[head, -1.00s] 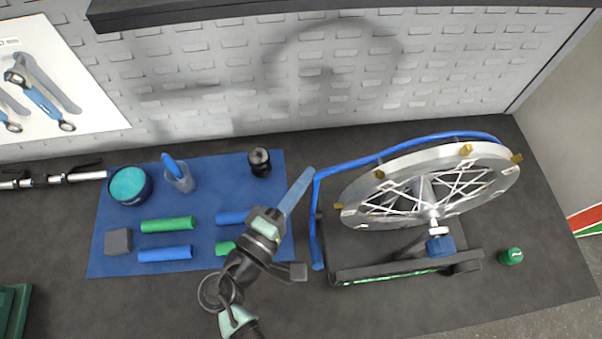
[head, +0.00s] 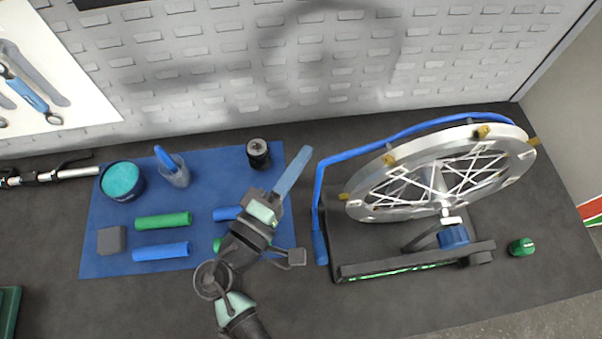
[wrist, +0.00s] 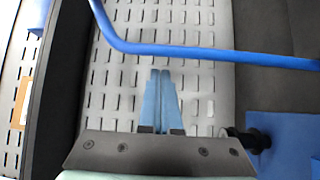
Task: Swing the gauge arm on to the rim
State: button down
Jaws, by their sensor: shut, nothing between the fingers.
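The gauge arm (head: 345,153) is a bent blue bar. It rises from the left end of the truing stand (head: 420,264) and runs right, behind and above the wheel's rim (head: 381,170); I cannot tell whether it touches the rim. The silver wheel with white spokes and brass-coloured tabs leans in the stand. My gripper (head: 306,150) is just left of the gauge arm's upright, its long blue fingers shut and empty. In the wrist view the shut fingertips (wrist: 160,74) point towards the gauge arm (wrist: 200,52), which crosses ahead of them with a small apparent gap.
A blue mat (head: 95,256) at left holds green and blue grips, a grey block (head: 111,240), a teal-topped tin (head: 121,180), a cup (head: 175,172) and a black part (head: 258,153). A green cap (head: 521,247) lies right of the stand. A slotted wall (head: 220,80) stands behind.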

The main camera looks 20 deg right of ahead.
jog(key=b+v, duration=0.2)
jog(key=v, duration=0.8)
jog(key=shift+w+a+r, duration=0.2)
jog(key=shift+w+a, duration=0.05)
jog(key=shift+w, duration=0.05)
